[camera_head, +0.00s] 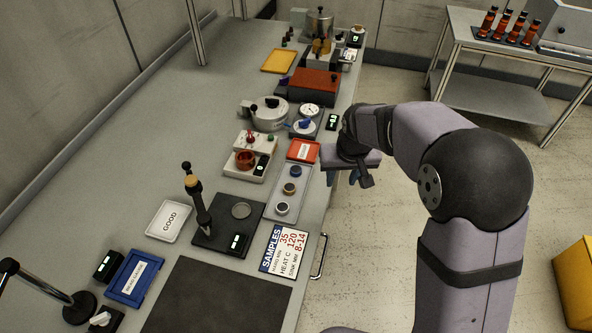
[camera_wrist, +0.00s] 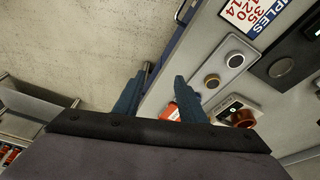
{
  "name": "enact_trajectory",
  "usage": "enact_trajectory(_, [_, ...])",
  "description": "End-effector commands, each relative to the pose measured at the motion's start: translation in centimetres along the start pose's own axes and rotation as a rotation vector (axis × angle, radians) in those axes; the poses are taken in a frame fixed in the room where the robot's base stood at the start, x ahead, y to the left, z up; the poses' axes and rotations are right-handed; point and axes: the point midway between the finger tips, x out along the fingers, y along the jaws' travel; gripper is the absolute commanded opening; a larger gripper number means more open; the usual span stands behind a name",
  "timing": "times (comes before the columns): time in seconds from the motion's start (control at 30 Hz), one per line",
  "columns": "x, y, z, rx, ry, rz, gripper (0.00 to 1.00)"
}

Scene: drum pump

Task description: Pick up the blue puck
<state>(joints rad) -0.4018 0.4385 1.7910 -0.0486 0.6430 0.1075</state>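My gripper (camera_head: 343,177) hangs beyond the right edge of the bench, to the right of the grey puck tray (camera_head: 270,205). In the wrist view its two blue fingers (camera_wrist: 163,78) are apart with nothing between them. Three small round pucks stand in a row on the tray. The far puck (camera_head: 296,171) looks dark, perhaps blue. The middle puck (camera_head: 289,188) has a tan rim, and the near puck (camera_head: 282,208) has a pale top. In the wrist view, the near puck (camera_wrist: 235,60) and middle puck (camera_wrist: 211,82) show; the right finger seems to hide the far one.
A red tray (camera_head: 303,150) lies beyond the puck tray, and the SAMPLES card (camera_head: 285,249) lies nearer. A black pad with an upright tool (camera_head: 202,215) stands to the left. A metal handle (camera_head: 320,257) sticks out from the bench edge. The floor below my gripper is clear.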

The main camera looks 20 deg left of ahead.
Motion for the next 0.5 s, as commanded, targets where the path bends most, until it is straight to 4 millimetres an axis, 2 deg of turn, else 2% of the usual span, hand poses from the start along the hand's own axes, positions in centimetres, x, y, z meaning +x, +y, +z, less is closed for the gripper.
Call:
enact_trajectory(0.03, [0.9,-2.2,-1.8,-0.035,0.020,-0.011,0.37])
enact_trajectory(0.1, [1.7,-4.6,-3.9,-0.065,0.051,-0.023,0.37])
enact_trajectory(0.2, [2.5,-7.5,-6.0,-0.100,0.085,-0.038,0.37])
enact_trajectory(0.33, [3.1,-9.8,-7.4,-0.125,0.111,-0.051,0.37])
enact_trajectory(0.5, [3.4,-10.7,-7.9,-0.134,0.122,-0.057,0.37])
